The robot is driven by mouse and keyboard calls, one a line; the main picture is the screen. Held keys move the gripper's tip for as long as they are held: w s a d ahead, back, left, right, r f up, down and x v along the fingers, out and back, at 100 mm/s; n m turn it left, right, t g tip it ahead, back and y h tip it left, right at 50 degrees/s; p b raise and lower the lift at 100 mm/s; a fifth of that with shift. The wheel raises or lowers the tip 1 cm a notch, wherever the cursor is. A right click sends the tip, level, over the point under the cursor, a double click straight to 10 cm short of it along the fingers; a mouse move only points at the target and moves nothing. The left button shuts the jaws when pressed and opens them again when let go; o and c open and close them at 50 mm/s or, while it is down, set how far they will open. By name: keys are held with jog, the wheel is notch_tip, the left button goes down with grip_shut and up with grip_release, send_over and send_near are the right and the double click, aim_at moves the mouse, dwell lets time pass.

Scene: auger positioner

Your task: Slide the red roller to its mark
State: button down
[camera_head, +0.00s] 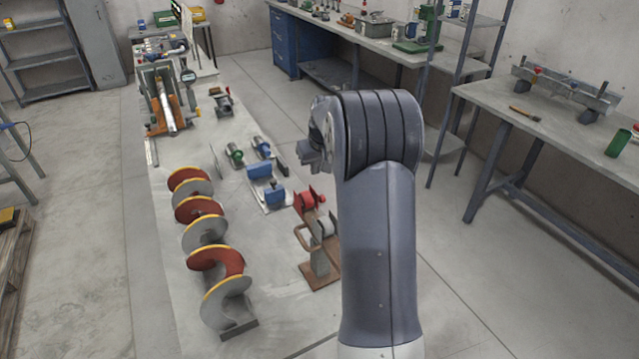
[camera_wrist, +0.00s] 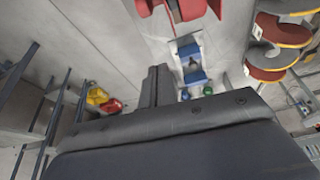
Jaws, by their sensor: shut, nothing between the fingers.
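A red part (camera_wrist: 187,9) at the top edge of the wrist view looks like the same piece, cut off by the frame. My gripper (camera_head: 308,151) is above the bench, behind the red piece in the head view and apart from it. In the wrist view its dark fingers (camera_wrist: 157,86) are together and empty. I cannot make out the roller's mark.
A tall red-and-grey auger (camera_head: 205,228) with yellow edges runs along the bench on the left. Blue blocks (camera_head: 262,171) and a green cylinder (camera_head: 234,153) sit behind the red piece. The brown stand (camera_head: 320,276) is close to my arm. A fixture with a dial (camera_head: 188,77) stands at the far end.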

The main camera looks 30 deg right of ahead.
aim_at(322, 196)
jog(key=shift+s+f+p, duration=0.3)
jog(key=shift+s+f, duration=0.1)
jog(key=shift+f, duration=0.45)
jog(key=shift+s+f+p, duration=0.25)
jog(key=shift+s+f, duration=0.2)
jog(key=shift+f, duration=0.35)
jog(key=shift+s+f+p, duration=0.3)
jog(key=shift+s+f, duration=0.1)
jog(key=shift+f, duration=0.45)
jog(key=shift+s+f+b, duration=0.25)
jog(key=shift+s+b, duration=0.4)
jog(key=shift+b, duration=0.3)
jog(key=shift+r, duration=0.1)
